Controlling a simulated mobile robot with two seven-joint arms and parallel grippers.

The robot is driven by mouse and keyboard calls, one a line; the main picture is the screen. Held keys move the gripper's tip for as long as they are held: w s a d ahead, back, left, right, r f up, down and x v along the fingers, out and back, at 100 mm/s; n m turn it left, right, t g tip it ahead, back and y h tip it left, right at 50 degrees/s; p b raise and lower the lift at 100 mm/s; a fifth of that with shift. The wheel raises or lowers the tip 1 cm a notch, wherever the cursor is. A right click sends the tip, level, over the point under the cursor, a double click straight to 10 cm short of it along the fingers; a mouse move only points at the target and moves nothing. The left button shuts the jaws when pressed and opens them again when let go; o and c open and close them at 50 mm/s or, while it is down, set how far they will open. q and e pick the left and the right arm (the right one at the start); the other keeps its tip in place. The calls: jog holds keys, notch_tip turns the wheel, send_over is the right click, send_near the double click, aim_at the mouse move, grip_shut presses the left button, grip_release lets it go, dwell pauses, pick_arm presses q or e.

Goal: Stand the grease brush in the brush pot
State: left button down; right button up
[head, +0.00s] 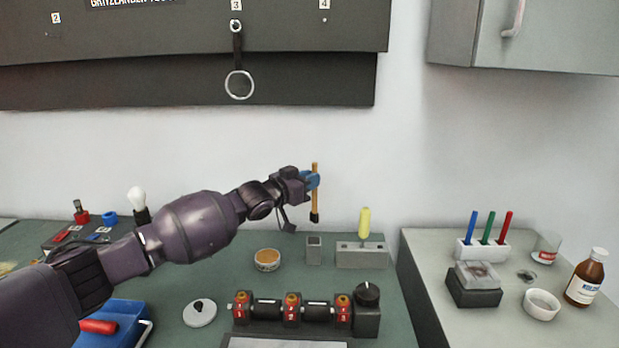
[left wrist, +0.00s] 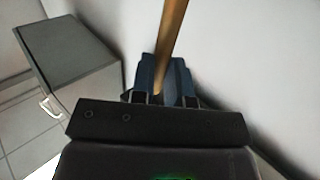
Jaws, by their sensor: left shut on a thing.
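The grease brush (head: 315,194) has an orange-brown handle and dark bristles at its lower end. It hangs nearly upright in the air, bristles down. My left gripper (head: 312,181) is shut on its handle. In the left wrist view the handle (left wrist: 170,40) passes between the blue fingers (left wrist: 166,82). A small grey upright box, which looks like the brush pot (head: 314,252), stands on the green bench below the brush, apart from it. My right gripper is not in view.
A round tin with orange contents (head: 267,261) stands left of the pot. A grey block (head: 362,256) with a yellow-handled tool (head: 364,222) stands close on its right. A roller device (head: 292,309) lies in front. A dark panel with a hanging ring (head: 239,85) is above.

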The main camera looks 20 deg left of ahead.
aim_at(312, 212)
pick_arm(q)
jog(key=shift+f+b, duration=1.9)
jog(key=shift+f, duration=3.05)
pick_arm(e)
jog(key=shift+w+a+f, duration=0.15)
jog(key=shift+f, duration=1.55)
pick_arm(q)
jog(key=c, duration=1)
grip_release()
jog(key=shift+c, duration=0.2)
jog(key=shift+s, duration=0.1)
jog(key=shift+s+a, duration=0.15)
jog(key=shift+s, duration=0.05)
jog(key=p+v, duration=0.1)
jog(key=v, duration=0.9)
jog(key=shift+p, duration=0.3)
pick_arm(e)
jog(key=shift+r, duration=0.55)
pick_arm(q)
jog(key=shift+s, duration=0.1)
